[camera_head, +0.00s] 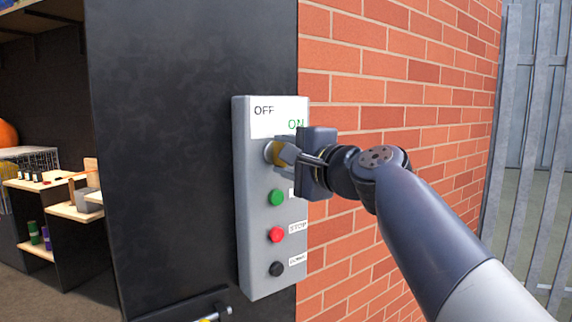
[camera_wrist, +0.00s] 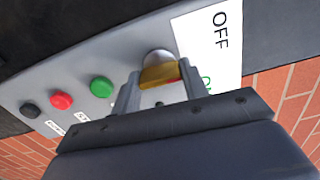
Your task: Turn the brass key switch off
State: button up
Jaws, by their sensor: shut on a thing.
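The brass key switch (camera_head: 278,152) sits at the top of a grey control box, below a white label reading OFF and ON. In the wrist view the brass key (camera_wrist: 160,76) lies between my two fingertips, in front of its round silver collar (camera_wrist: 158,56). My gripper (camera_head: 287,155) is shut on the key and reaches it from the right; it also shows in the wrist view (camera_wrist: 160,88). The gripper body hides part of the ON marking and part of the box's right side. The key's exact angle is hard to tell.
The grey control box (camera_head: 246,215) is on a dark panel (camera_head: 185,130) beside a brick wall (camera_head: 400,75). Below the key are a green button (camera_head: 276,197), a red button (camera_head: 276,234) and a black button (camera_head: 276,269). Shelves (camera_head: 75,211) stand far left.

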jog(key=shift+n, duration=0.3)
dwell(0.4)
jog(key=o, duration=1)
jog(key=b+v, duration=0.2)
jog(key=v, duration=0.8)
jog(key=shift+s+d, duration=0.25)
jog(key=shift+s, duration=0.1)
jog(key=shift+w+a, duration=0.1)
jog(key=p+x, duration=0.2)
jog(key=x, duration=0.8)
jog(key=shift+w+a, duration=0.2)
jog(key=shift+w, duration=0.1)
